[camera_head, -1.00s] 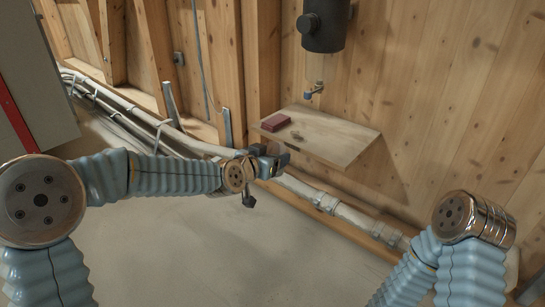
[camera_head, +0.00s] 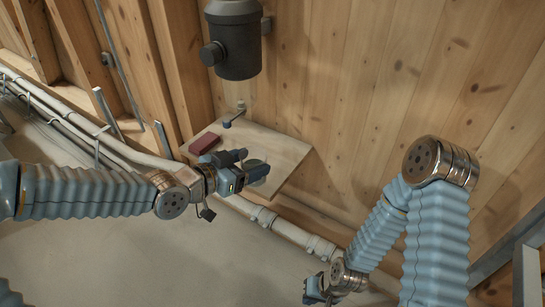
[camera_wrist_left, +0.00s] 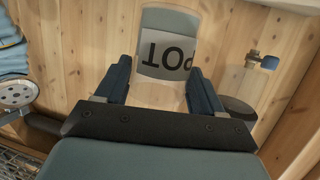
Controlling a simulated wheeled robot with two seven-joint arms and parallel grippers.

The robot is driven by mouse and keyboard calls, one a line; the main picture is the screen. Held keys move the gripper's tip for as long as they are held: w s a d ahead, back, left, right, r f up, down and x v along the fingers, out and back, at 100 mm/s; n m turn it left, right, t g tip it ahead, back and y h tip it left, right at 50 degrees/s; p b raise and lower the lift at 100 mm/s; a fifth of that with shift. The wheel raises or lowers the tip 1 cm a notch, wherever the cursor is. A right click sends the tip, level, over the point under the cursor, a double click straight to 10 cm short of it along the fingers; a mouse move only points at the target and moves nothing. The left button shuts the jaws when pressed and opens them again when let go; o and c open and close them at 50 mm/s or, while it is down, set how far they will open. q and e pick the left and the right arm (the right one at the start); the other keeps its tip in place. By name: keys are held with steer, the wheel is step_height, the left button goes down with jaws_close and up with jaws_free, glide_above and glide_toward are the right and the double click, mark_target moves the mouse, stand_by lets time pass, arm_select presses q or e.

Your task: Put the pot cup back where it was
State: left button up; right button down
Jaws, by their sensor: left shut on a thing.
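The pot cup (camera_wrist_left: 167,85) is a clear cup with a white and grey label reading "POT", upside down in the left wrist view. My left gripper (camera_wrist_left: 162,88) is shut on it, one finger on each side. In the head view my left gripper (camera_head: 252,168) is over the front part of a wooden wall shelf (camera_head: 285,155); the cup itself is hard to make out there. My right gripper (camera_head: 314,290) is low at the bottom edge of the head view, and its jaws are too small to judge.
A dark red box (camera_head: 205,143) lies on the shelf's left side. A small tap (camera_head: 233,117) is on the wall above the shelf, below a dark cylinder (camera_head: 238,45). Pipes (camera_head: 265,217) run along the wall under the shelf. The floor in front is clear.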

arm_select(q)
steer(key=w+f, duration=0.4)
steer(key=w+d+f+b, duration=0.1)
steer(key=w+f, duration=0.3)
steer(key=w+d+f+b, duration=0.1)
steer(key=w+f, duration=0.4)
steer(key=shift+w, duration=0.1)
steer(key=shift+r, duration=0.1)
steer(key=shift+f+b, duration=0.2)
steer(key=shift+b, duration=0.2)
steer(key=o, duration=1)
steer(key=shift+r, duration=0.1)
